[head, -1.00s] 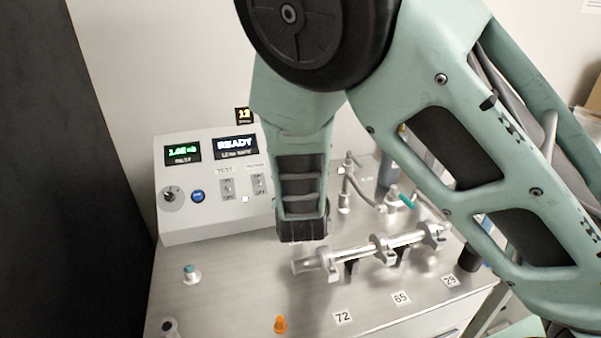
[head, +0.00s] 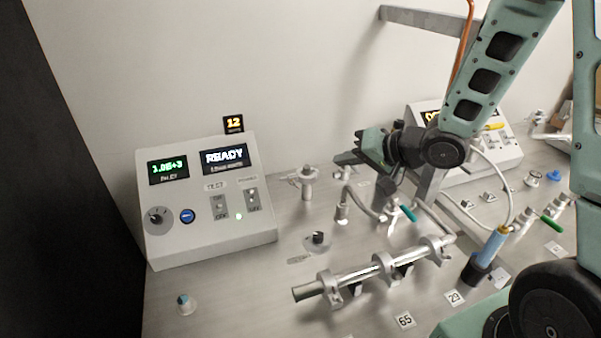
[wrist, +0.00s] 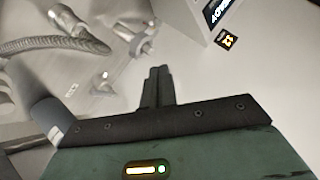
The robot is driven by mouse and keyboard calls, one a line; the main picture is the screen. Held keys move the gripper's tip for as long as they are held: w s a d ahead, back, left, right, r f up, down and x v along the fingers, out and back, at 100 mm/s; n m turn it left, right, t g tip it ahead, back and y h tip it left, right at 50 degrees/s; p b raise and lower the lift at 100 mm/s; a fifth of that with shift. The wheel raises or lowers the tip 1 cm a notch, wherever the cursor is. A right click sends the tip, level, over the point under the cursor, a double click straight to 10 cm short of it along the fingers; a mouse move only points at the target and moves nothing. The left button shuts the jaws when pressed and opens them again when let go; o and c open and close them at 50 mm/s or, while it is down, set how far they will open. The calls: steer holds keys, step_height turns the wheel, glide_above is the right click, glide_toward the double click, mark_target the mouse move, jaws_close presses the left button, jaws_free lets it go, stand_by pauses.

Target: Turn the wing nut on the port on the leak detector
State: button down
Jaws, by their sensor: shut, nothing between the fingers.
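The leak detector (head: 205,235) is a pale sloped console at the left in the head view, with a green readout and a READY display. A metal port with a clamp (head: 307,184) stands upright on the bench just right of it. What looks like this port also shows in the wrist view (wrist: 138,45); its wing nut is too small to make out surely. My gripper (head: 338,160) points left, above and to the right of the port, apart from it. In the wrist view its fingers (wrist: 157,72) are together and empty.
A hose fitting (head: 343,210) stands right of the port. A clamped metal tube (head: 365,273) lies across the front of the bench. A black round knob (head: 318,239) sits between them. A blue-and-black cylinder (head: 488,250) stands at the right. The wall rises behind.

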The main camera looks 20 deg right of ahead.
mark_target(294, 185)
steer(key=s+a+f+p+x, duration=0.1)
steer(key=s+x, duration=0.1)
steer(key=x, duration=1)
steer(key=shift+w+a+f, duration=0.2)
steer(key=shift+a+f, duration=0.1)
steer(key=shift+f, duration=0.2)
steer(key=shift+w, duration=0.1)
steer(key=shift+a, duration=0.1)
steer(key=shift+r+h, duration=0.1)
steer(key=shift+h, duration=0.2)
